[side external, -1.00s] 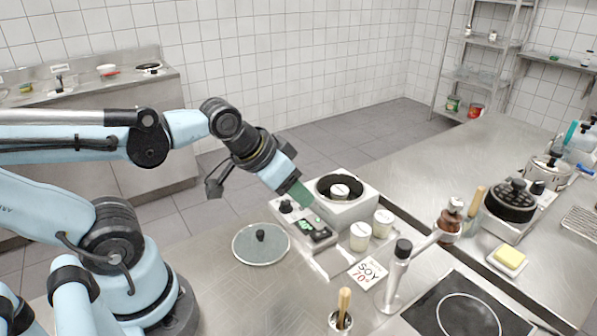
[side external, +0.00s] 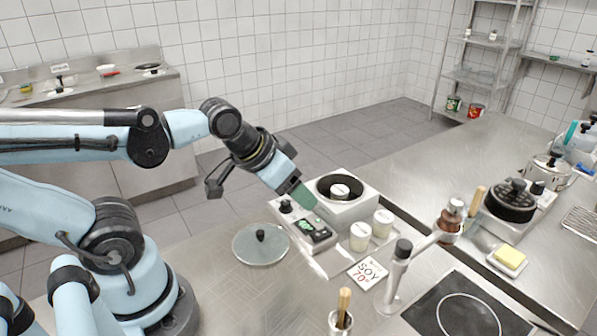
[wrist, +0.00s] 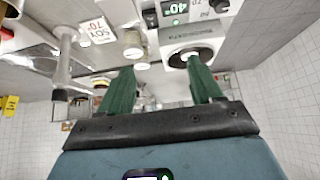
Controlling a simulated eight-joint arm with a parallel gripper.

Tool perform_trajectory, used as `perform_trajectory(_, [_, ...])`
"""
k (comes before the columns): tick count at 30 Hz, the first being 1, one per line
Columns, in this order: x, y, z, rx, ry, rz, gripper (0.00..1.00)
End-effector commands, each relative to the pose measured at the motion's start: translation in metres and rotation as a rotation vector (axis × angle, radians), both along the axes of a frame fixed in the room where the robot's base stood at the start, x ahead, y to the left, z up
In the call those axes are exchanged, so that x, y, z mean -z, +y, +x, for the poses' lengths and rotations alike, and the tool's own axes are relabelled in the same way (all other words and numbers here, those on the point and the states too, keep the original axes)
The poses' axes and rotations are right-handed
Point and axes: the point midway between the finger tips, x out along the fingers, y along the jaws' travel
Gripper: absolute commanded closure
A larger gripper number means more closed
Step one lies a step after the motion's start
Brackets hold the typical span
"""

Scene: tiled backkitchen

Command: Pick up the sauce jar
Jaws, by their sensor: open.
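Two small pale jars (side external: 360,236) (side external: 383,223) stand side by side on the counter, in front of the white heating unit. A third white-topped jar (side external: 340,191) sits inside the unit's dark round well. I cannot tell from their labels which one is the sauce jar. My gripper (side external: 303,195) has green fingers and hangs just left of the well, tilted down. In the wrist view, my gripper (wrist: 160,72) has its fingers wide apart with nothing between them. The well jar (wrist: 188,55) shows beyond the fingers, and the pale jars (wrist: 133,42) stand to its left.
The white heating unit (side external: 349,212) and its control panel (side external: 310,232) lie beneath my gripper. A glass lid (side external: 260,246) lies to the left. A SOY 70° card (side external: 367,272), a metal tap-like post (side external: 397,275) and a hob (side external: 467,312) are nearer the front.

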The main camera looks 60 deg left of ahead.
Motion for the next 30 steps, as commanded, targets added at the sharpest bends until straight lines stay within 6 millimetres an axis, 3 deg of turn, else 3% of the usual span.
perform_trajectory(14, [-0.007, 0.003, 0.009, -0.012, 0.029, -0.002, 0.26])
perform_trajectory(21, [-0.026, 0.015, 0.047, -0.061, 0.159, -0.012, 0.26])
perform_trajectory(30, [-0.025, 0.035, 0.104, -0.132, 0.340, -0.030, 0.26])
